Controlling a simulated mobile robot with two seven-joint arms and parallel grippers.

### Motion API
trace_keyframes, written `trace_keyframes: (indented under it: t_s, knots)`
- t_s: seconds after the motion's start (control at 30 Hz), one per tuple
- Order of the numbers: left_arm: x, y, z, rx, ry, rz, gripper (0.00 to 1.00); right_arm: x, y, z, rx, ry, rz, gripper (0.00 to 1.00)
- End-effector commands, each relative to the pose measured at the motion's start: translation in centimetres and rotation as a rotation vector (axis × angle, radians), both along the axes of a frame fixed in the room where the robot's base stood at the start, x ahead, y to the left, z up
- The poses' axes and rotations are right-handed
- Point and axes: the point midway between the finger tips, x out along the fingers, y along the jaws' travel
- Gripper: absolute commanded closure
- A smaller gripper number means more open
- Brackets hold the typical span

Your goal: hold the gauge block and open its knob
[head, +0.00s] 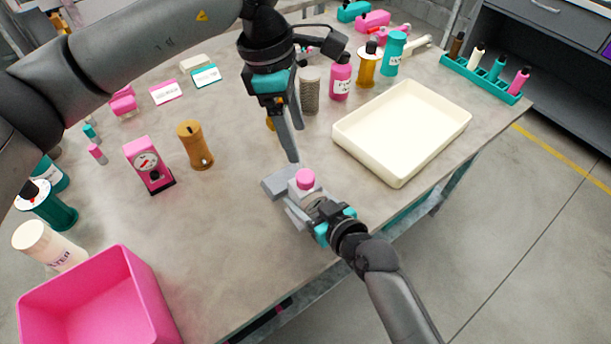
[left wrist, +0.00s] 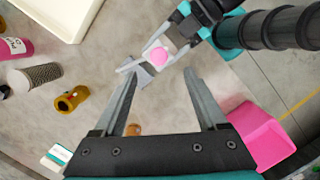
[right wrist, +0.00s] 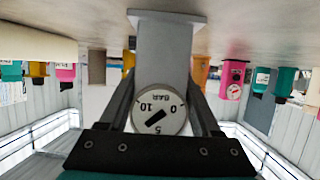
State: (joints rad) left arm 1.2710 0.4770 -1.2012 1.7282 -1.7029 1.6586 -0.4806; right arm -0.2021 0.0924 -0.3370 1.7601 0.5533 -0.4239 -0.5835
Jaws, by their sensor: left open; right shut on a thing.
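The gauge block is a grey block (right wrist: 165,55) with a white round dial (right wrist: 160,108) marked 0, 5 and 10 BAR. Its wide grey base (head: 279,183) and round pink knob (head: 305,179) show in the head view. My right gripper (head: 307,207) is shut on the block, with one finger on each side. I cannot tell whether the base touches the table. My left gripper (head: 294,142) is open and empty above the block, fingers pointing down. In the left wrist view the pink knob (left wrist: 159,55) appears just beyond the gap between its fingertips (left wrist: 159,76).
A cream tray (head: 352,143) lies to the right. A brown cylinder (head: 195,146) and a pink gauge (head: 148,165) stand to the left. Several bottles, including a pink one (head: 341,78), stand behind. A pink bin (head: 140,290) is at front left. The table around the block is mostly clear.

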Motion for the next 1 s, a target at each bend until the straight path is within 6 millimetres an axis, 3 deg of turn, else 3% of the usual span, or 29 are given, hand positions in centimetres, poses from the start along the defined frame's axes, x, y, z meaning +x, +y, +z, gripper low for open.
trace_keyframes:
  t_s: [0.2,0.37,0.47,0.8,1.0]
  knots:
    - [0.0,-1.6,1.3,0.152,-0.031,-0.09,0.26,0.0,-0.1,0.0,-0.002,0.0,-0.001,1.0]
    - [0.1,-1.8,1.1,0.197,-0.038,-0.109,0.26,0.0,-0.1,0.0,-0.002,0.0,-0.001,1.0]
    - [0.0,-1.7,-0.1,0.2,-0.036,-0.11,0.26,0.0,-0.1,0.0,-0.002,0.0,-0.001,1.0]
    - [0.0,-1.7,-6.8,0.198,-0.035,-0.109,0.26,0.0,0.0,0.0,-0.002,0.0,-0.001,1.0]
    - [0.0,-1.8,-9.5,0.196,-0.037,-0.108,0.26,0.0,0.0,0.0,-0.002,0.0,-0.001,1.0]
